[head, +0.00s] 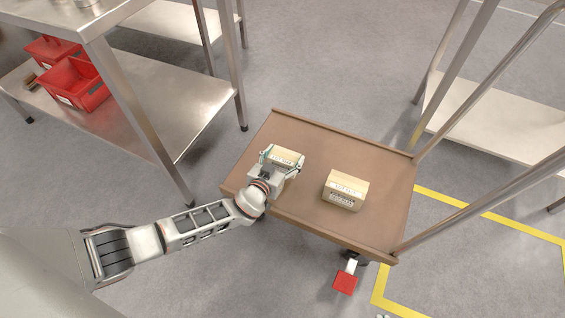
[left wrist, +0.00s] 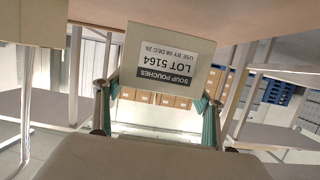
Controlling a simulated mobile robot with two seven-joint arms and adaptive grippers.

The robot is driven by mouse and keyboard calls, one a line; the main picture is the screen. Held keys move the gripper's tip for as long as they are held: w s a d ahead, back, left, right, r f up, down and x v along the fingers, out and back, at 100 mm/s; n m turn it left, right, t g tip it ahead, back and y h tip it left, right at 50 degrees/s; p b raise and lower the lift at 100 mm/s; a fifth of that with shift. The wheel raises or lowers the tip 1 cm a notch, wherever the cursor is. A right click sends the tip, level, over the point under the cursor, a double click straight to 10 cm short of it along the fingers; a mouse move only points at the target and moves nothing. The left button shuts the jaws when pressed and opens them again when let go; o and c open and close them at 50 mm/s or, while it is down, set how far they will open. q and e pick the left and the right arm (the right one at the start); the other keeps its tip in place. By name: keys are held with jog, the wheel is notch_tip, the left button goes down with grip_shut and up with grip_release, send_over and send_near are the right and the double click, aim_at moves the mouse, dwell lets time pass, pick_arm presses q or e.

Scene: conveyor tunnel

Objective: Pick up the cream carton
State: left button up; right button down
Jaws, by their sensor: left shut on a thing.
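A cream carton (head: 287,154) is on or just over the brown deck of a cart, near its back left part. My left gripper (head: 284,161) is shut on it, one finger on each side. In the left wrist view the carton (left wrist: 165,55) sits between the fingers (left wrist: 157,108), its white label upside down, reading "SOUP POUCHES LOT 5164". I cannot tell whether its base touches the deck. A second carton of similar tan-cream colour (head: 345,190), with a printed label, stands on the deck to the right, apart from the gripper. My right gripper is not in view.
The cart deck (head: 310,218) has low raised edges and metal handle bars (head: 480,110) on its right. A steel table (head: 150,95) with red bins (head: 75,82) on its lower shelf stands at left. Yellow floor lines (head: 485,215) run at right. The deck is clear around the second carton.

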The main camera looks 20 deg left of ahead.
aim_at(286, 153)
pick_arm(q)
jog(key=r, duration=0.2)
jog(key=r+p, duration=0.1)
jog(key=r, duration=0.2)
jog(key=w+r+p, duration=0.1)
jog(key=r, duration=0.2)
notch_tip(286, 153, up, 7)
jog(key=p, duration=0.4)
jog(key=shift+s, duration=0.45)
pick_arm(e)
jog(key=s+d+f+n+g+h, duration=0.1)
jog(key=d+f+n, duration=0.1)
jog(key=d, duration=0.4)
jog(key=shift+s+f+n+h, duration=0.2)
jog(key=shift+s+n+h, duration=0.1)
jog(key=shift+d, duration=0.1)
